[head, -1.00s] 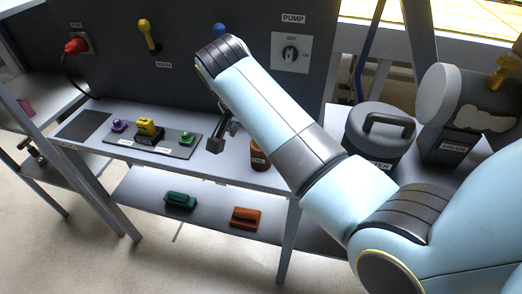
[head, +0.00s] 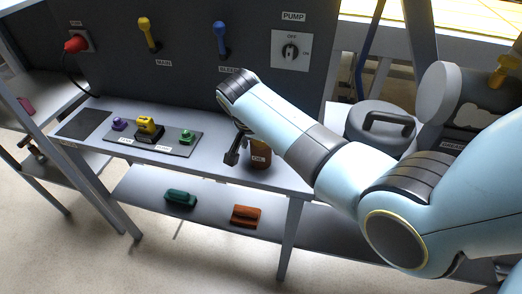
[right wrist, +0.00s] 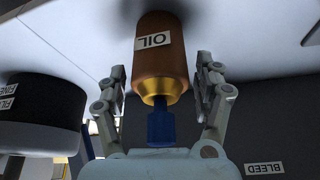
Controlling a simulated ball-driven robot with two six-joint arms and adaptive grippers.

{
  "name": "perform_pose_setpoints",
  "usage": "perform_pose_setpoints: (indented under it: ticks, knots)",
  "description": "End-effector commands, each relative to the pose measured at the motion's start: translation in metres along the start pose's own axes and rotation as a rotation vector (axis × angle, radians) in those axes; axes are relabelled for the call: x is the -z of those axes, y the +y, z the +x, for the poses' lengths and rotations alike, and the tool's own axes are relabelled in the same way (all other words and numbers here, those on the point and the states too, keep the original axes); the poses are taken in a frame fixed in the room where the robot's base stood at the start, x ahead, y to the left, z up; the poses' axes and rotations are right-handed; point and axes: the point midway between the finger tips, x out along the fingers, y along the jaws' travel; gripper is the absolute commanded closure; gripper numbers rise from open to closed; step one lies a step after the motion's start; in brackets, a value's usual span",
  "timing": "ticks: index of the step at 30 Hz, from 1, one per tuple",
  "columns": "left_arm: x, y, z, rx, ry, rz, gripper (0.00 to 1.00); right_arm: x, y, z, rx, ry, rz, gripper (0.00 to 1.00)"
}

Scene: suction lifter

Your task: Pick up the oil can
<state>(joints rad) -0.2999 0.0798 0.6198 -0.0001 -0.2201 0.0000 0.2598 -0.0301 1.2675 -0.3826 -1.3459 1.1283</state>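The oil can (head: 262,147) is a brown cylinder with a white OIL label, standing on the bench top beneath my right forearm. In the right wrist view the oil can (right wrist: 162,62) shows a gold collar and a blue nozzle pointing toward my palm. My right gripper (head: 236,150) is beside the can in the head view, partly hidden by my arm. In the wrist view its two fingers (right wrist: 161,75) are spread on either side of the can, with a visible gap at each side. My left gripper is not in view.
A lidded grey canister (head: 380,125) stands right of the can. A black filter (right wrist: 40,105) shows in the wrist view. A tray (head: 180,150) with purple, yellow and green items lies left. The back panel (head: 185,70) carries valve handles and a pump switch (head: 289,52).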

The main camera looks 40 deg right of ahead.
Motion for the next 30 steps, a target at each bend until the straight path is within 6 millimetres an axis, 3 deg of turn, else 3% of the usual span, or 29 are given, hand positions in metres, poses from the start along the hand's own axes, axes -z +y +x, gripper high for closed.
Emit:
perform_pose_setpoints:
  ticks: [2, 13, 23, 30]
  knots:
    - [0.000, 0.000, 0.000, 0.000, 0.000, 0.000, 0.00, 0.000, 0.000, 0.000, 0.000, 0.000, 0.000, 0.44]
    - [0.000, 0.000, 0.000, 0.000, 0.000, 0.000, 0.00, 0.000, 0.000, -0.001, 0.000, 0.000, 0.000, 0.92]
    - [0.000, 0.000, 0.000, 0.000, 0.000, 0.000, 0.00, 0.003, -0.001, -0.007, 0.002, 0.001, 0.000, 0.92]
    - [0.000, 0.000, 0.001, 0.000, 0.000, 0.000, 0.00, 0.017, 0.003, -0.041, 0.002, 0.002, 0.002, 0.92]
